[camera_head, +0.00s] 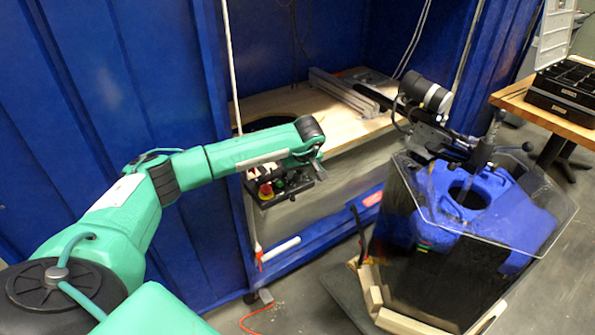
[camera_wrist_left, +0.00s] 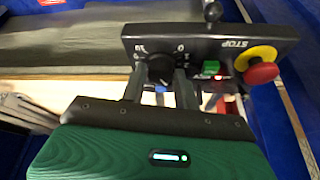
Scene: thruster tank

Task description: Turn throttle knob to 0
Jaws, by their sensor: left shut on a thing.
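The control box (camera_wrist_left: 228,48) fills the upper middle of the left wrist view. Its black throttle knob (camera_wrist_left: 160,70) sits on the left part of the panel, with printed marks around it. My left gripper (camera_wrist_left: 162,82) has its fingers on both sides of the knob and is shut on it. The knob's pointer is too small to read. In the head view the control box (camera_head: 278,188) hangs at the front of the blue tank, and my left arm reaches it from the left; the wrist hides the knob. My right gripper is not in view.
A red stop button (camera_wrist_left: 262,72) on a yellow base and a green button (camera_wrist_left: 211,67) sit right of the knob. A wooden bench (camera_head: 290,102) lies behind the box. A blue thruster (camera_head: 480,210) with a clear shield stands at the right, and a table (camera_head: 550,112) carries black cases.

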